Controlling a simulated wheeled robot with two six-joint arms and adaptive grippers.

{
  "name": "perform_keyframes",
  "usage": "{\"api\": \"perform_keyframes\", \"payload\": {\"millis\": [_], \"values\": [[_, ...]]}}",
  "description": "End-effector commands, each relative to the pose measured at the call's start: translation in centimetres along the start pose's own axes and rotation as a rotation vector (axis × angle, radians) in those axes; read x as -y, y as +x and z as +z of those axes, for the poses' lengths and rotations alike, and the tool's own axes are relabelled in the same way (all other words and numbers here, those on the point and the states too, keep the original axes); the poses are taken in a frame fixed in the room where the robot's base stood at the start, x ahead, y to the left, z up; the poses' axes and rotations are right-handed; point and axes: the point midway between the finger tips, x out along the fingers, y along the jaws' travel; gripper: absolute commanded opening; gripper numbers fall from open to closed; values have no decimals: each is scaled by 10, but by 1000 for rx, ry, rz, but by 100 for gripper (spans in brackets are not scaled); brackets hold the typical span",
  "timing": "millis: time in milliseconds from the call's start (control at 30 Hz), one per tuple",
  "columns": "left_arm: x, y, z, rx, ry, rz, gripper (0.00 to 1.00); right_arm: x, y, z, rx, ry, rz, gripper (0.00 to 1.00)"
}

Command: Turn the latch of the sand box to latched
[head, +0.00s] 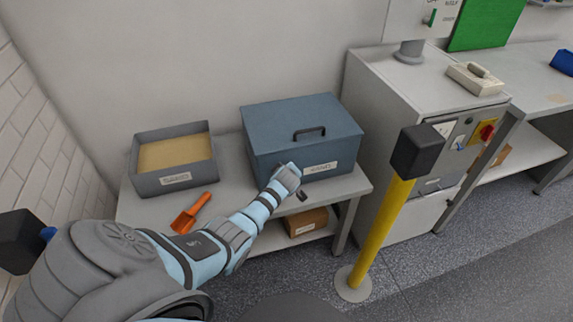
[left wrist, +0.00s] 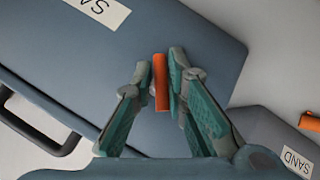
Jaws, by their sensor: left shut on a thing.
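The sand box (head: 303,125) is a blue-grey lidded box with a dark handle (head: 309,132) and a white label. It stands on the grey bench and its lid looks closed. In the left wrist view the box (left wrist: 190,30) fills the upper left, its label partly cut off. The latch (left wrist: 161,84) is a small orange bar at the box's front. My left gripper (left wrist: 163,75) has its two fingers on either side of the latch, shut on it. In the head view my left gripper (head: 284,172) is at the box's front and the arm hides the latch. My right gripper is out of view.
An open grey sand tray (head: 147,184) stands left of the box, with an orange scoop (head: 191,213) in front. A brown box (head: 306,222) lies on the lower shelf. A yellow post (head: 383,228) with a black top stands at right, before a grey cabinet (head: 385,95).

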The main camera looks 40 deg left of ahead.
Motion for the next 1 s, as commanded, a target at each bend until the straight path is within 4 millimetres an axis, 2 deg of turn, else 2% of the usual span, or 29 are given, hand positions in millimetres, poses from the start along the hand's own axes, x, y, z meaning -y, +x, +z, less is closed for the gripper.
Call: {"api": "perform_keyframes", "payload": {"millis": [600, 1000], "values": [[-1, 4, 1, -98, 324, -323, 0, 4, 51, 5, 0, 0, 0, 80], [-3, 2, -2, -116, 378, -377, 0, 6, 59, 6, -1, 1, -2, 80]]}}
